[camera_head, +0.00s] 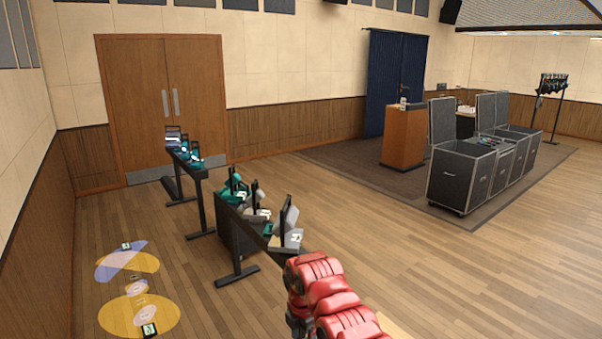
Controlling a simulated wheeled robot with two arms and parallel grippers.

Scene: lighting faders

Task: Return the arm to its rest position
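A red jointed arm of mine rises from the bottom edge, right of centre. I cannot tell which arm it is. No gripper fingers show in the head view, and the arm may hide what lies just beyond it. Close to its upper end is the near black stand (240,240), a long narrow rail on feet. It carries a teal device (233,187) and grey devices (290,238) with upright panels. A farther black stand (189,176) carries more teal devices (195,162).
Yellow and purple floor markings (160,318) lie at the lower left. Wooden double doors (165,105) are at the back left. A wooden lectern (404,137) and black flight cases (463,178) stand on a dark carpet at the right. The wooden floor between is clear.

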